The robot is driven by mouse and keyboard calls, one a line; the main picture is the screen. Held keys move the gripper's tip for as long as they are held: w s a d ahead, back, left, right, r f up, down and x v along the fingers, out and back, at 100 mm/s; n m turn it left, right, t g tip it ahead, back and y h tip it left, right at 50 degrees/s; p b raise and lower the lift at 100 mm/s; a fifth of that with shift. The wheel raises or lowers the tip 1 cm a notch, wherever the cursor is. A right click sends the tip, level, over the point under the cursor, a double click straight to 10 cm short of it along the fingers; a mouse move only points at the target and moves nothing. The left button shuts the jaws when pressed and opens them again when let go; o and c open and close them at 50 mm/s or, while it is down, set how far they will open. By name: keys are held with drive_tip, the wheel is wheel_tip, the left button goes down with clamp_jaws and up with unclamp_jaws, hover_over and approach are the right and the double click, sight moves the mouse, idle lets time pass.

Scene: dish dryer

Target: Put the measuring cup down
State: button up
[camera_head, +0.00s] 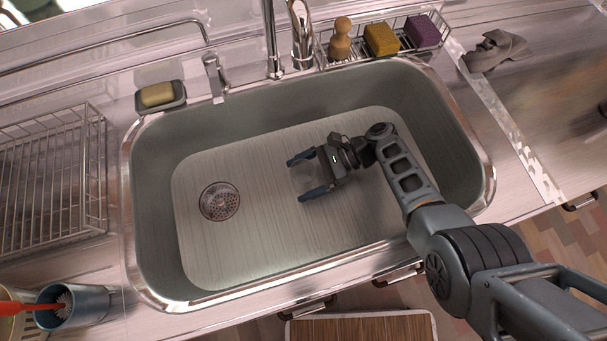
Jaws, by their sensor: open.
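My gripper (297,180) is over the sink (262,240), right of the drain, with its two dark fingers spread apart and pointing left. A faint, see-through shape, which looks like the clear measuring cup (307,177), shows between the fingers. Its outline is hard to make out, and I cannot tell whether it touches the fingers or rests on the sink floor. The gripper body hides its right side.
The drain (220,202) is at the sink's left. A wire dish rack (52,180) stands left of the sink. The faucet (272,40), a soap dish (160,97) and a sponge basket (382,42) line the back edge. The sink floor around my gripper is clear.

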drive_tip(key=v, duration=0.7)
drive_tip(key=shift+w+d+r, duration=0.1)
drive_tip(key=shift+d+r, duration=0.1)
drive_tip(key=shift+d, duration=0.05)
